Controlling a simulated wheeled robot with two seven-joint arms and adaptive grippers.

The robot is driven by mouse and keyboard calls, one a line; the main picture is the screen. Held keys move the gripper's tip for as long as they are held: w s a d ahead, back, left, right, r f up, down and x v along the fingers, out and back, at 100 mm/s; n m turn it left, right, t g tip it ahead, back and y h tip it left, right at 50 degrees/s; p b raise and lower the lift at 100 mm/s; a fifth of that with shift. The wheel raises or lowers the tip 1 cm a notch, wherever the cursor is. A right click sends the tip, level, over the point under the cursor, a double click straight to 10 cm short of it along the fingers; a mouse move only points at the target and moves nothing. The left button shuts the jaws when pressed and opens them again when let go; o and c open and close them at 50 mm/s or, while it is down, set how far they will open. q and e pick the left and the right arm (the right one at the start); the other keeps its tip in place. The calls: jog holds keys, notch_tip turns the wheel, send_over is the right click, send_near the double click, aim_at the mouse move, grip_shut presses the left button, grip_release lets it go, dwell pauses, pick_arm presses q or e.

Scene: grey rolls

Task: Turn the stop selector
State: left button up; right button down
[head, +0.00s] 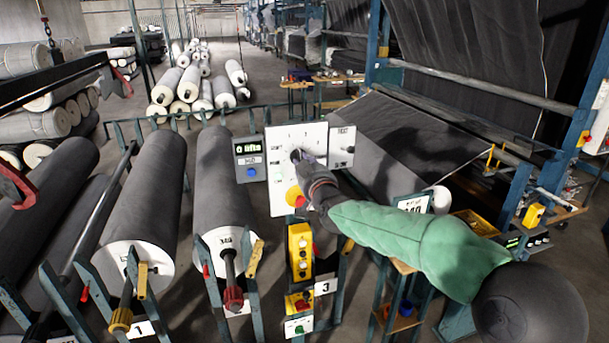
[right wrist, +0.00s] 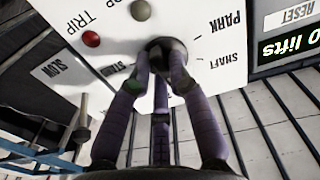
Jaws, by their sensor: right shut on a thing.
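The stop selector is a dark round knob (right wrist: 166,45) on a white panel (head: 282,140). In the right wrist view the panel (right wrist: 215,70) appears upside down, with PARK, SHAFT and TRIP printed on it. My right gripper (head: 304,161) reaches the panel from the right in the head view and largely hides the knob there. In the right wrist view its purple fingers (right wrist: 161,72) are closed around the knob. The knob's pointer direction is hidden. My left gripper is not in view.
A red lamp (right wrist: 91,39) and a grey-green lamp (right wrist: 140,10) sit beside the knob. A counter box reading 0 lifts (head: 247,149) adjoins the panel on the left. A yellow button box (head: 300,250) stands below. Large grey rolls (head: 222,180) lie on racks to the left.

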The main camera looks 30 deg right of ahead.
jog(key=m+b, duration=0.1)
jog(key=m, duration=0.1)
jog(key=shift+f+m+b, duration=0.2)
jog(key=shift+m+b, duration=0.1)
jog(key=shift+b, duration=0.1)
jog(key=shift+a+m+b, duration=0.1)
jog(key=shift+m+b, duration=0.6)
jog(key=shift+m, duration=0.7)
jog(key=shift+r, duration=0.1)
jog(key=c, duration=1.1)
grip_release()
jog(key=shift+c, duration=0.2)
jog(key=shift+s, duration=0.1)
jog(key=v, duration=1.1)
jog(key=shift+s+a, duration=0.25)
jog(key=shift+s, duration=0.1)
